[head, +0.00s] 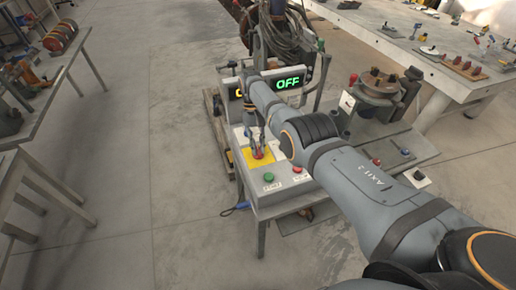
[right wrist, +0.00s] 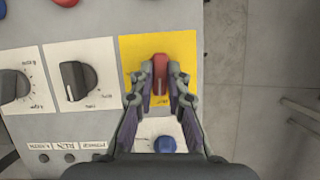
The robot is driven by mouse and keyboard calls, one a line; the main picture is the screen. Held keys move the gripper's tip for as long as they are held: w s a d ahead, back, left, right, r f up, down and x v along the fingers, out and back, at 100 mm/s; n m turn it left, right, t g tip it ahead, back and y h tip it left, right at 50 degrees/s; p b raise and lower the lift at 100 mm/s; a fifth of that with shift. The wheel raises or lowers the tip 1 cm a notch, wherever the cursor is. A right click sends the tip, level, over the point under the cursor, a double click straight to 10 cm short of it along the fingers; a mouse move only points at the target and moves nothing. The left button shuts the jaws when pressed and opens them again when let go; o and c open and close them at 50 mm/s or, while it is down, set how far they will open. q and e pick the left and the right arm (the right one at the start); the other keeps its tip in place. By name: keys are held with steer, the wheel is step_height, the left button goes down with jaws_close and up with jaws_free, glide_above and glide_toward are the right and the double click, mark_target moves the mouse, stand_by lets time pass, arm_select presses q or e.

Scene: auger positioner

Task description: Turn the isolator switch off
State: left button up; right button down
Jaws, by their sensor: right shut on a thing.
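The isolator switch shows as a red handle (right wrist: 160,68) on a yellow plate (right wrist: 183,45) in the right wrist view. The handle points up and down in that picture. In the head view the yellow plate (head: 249,163) is on top of the grey control console. My right gripper (right wrist: 161,82) is shut on the red handle, with one finger on each side of it. The gripper (head: 259,150) also shows in the head view, reaching down onto the switch. My left gripper is not in view.
Black knobs (right wrist: 77,82) and a blue knob (right wrist: 164,145) sit close to the switch. A green button (head: 268,177) and a red button (head: 297,169) are at the console's front. A display (head: 288,80) behind my arm reads OFF in green; its left part is partly hidden.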

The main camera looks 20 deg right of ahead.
steer(key=shift+n, duration=0.6)
steer(key=c, duration=1.3)
jaws_free()
